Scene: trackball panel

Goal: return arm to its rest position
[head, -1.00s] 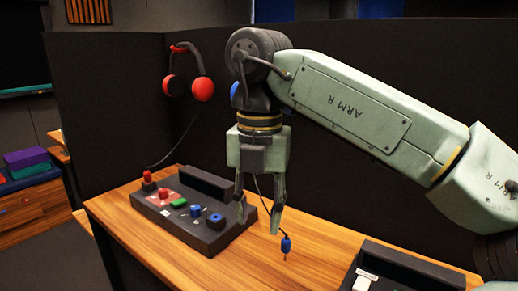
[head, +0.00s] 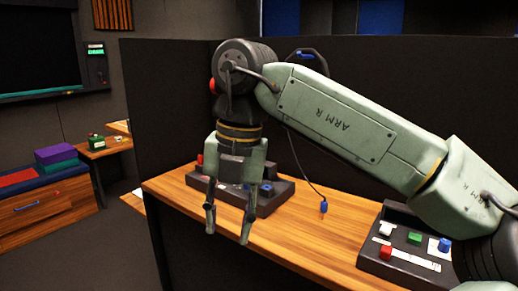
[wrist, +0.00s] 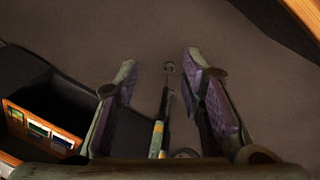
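My gripper (head: 228,228) hangs fingers down at the end of my bent arm, in front of the wooden table in the head view. The two fingers are apart with no object between the tips. In the wrist view my gripper (wrist: 160,65) points at the dark floor, clear of the tabletop. A thin dark shape with yellow bands (wrist: 160,130) shows between the fingers lower down; I cannot tell what it is. My gripper partly hides the dark control panel (head: 275,200) behind it.
The wooden table (head: 290,235) carries a second panel (head: 410,265) with coloured buttons at right. A blue plug (head: 323,207) hangs on a cable near the dark partition (head: 165,110). Boxes (head: 58,160) stand on a cabinet at left. The floor between is clear.

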